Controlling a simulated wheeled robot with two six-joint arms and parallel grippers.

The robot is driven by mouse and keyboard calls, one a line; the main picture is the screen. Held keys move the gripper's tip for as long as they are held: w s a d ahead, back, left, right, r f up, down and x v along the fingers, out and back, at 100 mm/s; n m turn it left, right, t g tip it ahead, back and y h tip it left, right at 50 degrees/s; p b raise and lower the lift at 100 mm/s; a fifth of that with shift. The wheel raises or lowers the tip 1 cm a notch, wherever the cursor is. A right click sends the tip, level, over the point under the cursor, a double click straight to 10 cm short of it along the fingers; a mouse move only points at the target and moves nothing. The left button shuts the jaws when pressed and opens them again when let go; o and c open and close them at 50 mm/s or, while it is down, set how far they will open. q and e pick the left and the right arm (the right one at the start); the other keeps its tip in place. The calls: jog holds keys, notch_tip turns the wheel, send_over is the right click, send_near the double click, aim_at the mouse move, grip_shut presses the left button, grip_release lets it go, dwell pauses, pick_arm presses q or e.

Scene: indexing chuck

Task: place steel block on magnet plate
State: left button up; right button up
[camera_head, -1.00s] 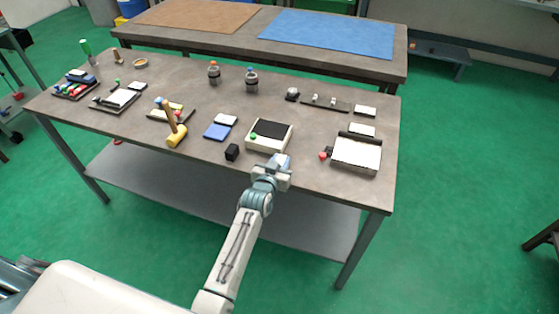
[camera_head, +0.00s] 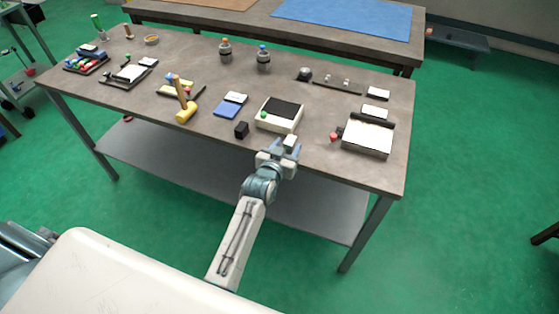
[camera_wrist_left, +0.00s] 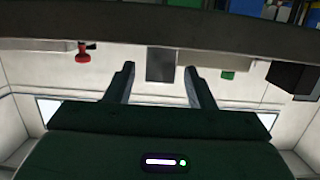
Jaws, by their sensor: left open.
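A small pale grey block (camera_head: 290,141), which I take for the steel block, is near the table's front edge. It also shows in the left wrist view (camera_wrist_left: 160,64). The magnet plate (camera_head: 282,108), a pale box with a dark top and a green knob, sits just behind it. My left gripper (camera_head: 284,149) is open at the front edge, its fingers pointing at the block. In the left wrist view the block appears between the two fingertips (camera_wrist_left: 158,72). I cannot tell whether either finger touches it. My right gripper is not in view.
A black cube (camera_head: 241,130) stands left of the magnet plate. A white-topped box (camera_head: 367,138) with a red knob (camera_head: 334,137) is to the right. A yellow-headed mallet (camera_head: 186,112) and blue pad (camera_head: 228,109) lie to the left. Bare tabletop separates the two boxes.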

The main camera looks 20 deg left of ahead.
pick_arm(q)
jog(key=s+r+b, duration=0.1)
jog(key=s, duration=0.6)
jog(key=shift+s+r, duration=0.2)
jog(key=shift+r, duration=0.1)
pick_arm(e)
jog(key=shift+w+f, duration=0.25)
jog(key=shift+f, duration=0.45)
pick_arm(q)
jog(key=shift+f, duration=0.1)
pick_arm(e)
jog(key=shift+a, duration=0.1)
